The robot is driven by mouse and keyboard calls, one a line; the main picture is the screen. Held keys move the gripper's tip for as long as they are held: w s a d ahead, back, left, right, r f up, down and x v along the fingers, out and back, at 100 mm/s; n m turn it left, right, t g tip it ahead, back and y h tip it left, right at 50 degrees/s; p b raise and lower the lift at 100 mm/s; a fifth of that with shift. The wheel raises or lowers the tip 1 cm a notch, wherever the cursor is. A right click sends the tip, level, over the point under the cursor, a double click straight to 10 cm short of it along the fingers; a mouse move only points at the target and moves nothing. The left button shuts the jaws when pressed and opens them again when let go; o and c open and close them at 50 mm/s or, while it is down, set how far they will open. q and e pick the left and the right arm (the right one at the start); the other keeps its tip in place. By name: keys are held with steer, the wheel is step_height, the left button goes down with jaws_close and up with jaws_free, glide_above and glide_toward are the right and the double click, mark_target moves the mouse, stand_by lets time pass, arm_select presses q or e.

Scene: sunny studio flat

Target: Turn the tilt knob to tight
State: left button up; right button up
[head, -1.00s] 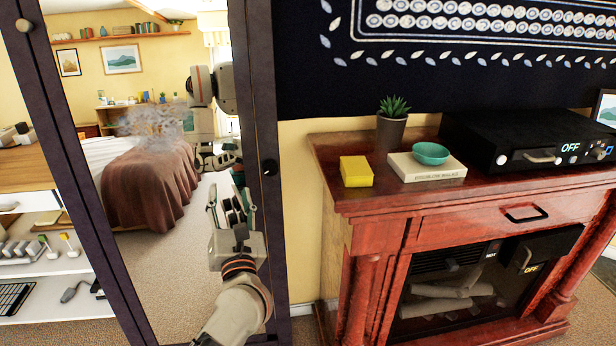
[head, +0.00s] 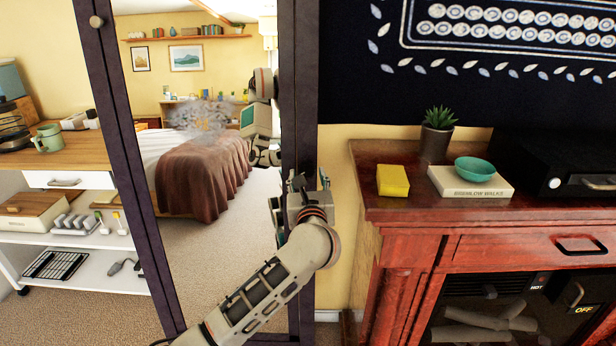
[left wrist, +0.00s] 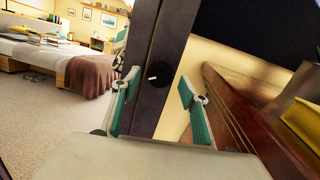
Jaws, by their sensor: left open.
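A tall mirror (head: 225,262) stands in a dark purple frame. In the left wrist view, a round black knob (left wrist: 159,76) with a pale pointer mark sits on the frame's right post (left wrist: 150,118). The pointer lies nearly sideways; I cannot read any marking around it. My left gripper (left wrist: 157,90) is open, with one green-padded finger on each side of the knob's line of sight. I see no contact with the knob. In the head view, my left gripper (head: 308,185) covers the knob's place on the post. My right gripper is not in view.
A red-brown fireplace cabinet (head: 400,215) stands close right of the mirror, bearing a yellow block (head: 393,181), a book (head: 480,186), a teal bowl (head: 474,166) and a plant (head: 437,135). A shelf cart (head: 70,240) is at left. The bed shows as a reflection.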

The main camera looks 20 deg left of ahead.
arm_select(q)
steer(key=shift+w+a, duration=0.15)
steer(key=shift+w, duration=0.25)
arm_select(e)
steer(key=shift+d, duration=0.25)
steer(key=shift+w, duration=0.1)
arm_select(q)
steer(key=c, duration=1.1)
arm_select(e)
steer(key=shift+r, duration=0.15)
